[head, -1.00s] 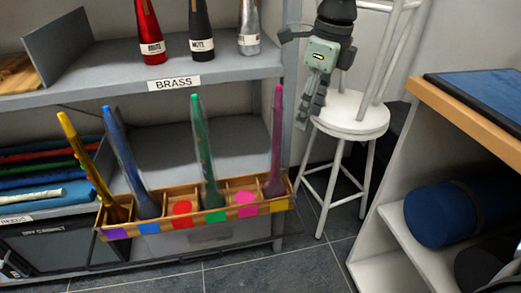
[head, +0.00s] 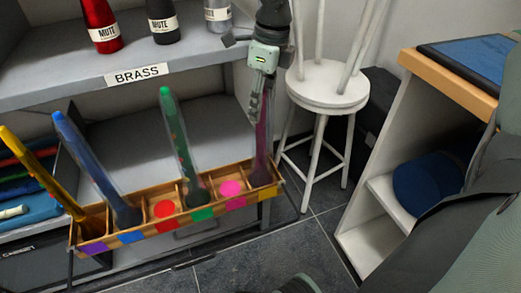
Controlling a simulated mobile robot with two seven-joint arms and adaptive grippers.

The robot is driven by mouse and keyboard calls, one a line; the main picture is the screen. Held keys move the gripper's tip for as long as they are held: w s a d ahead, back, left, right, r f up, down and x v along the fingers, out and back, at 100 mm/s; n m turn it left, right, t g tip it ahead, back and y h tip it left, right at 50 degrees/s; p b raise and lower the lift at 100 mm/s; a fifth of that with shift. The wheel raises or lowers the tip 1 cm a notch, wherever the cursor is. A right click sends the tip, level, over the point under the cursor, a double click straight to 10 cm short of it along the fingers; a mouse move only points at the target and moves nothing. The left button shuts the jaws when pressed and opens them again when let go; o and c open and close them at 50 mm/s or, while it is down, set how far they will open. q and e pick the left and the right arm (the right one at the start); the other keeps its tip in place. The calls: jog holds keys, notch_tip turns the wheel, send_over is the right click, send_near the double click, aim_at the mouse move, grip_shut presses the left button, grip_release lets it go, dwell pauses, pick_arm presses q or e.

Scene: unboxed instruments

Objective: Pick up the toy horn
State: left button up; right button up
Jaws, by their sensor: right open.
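Several long, slim horn-like pieces stand in a wooden divided box (head: 150,236): yellow (head: 38,170), blue (head: 92,168), green (head: 178,145) and purple (head: 262,145). I cannot tell which one the task means by the toy horn. The purple one stands in the right end of the box, and its upper part is hidden by my right gripper (head: 258,108). My right gripper is open and points down at the top of the purple piece. I cannot tell if it touches it. My left gripper is not in view.
Red (head: 101,27), black (head: 163,24) and silver mutes (head: 217,16) stand on the shelf labelled BRASS (head: 70,82). A white stool (head: 327,85) stands right of the gripper. Bare tiles (head: 235,262) lie in front.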

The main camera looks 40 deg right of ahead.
jog(key=shift+f, duration=0.2)
grip_shut()
jog(key=shift+w+r, duration=0.1)
jog(key=shift+r, duration=0.05)
dwell(0.4)
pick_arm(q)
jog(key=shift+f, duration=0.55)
pick_arm(e)
notch_tip(320, 180, up, 28)
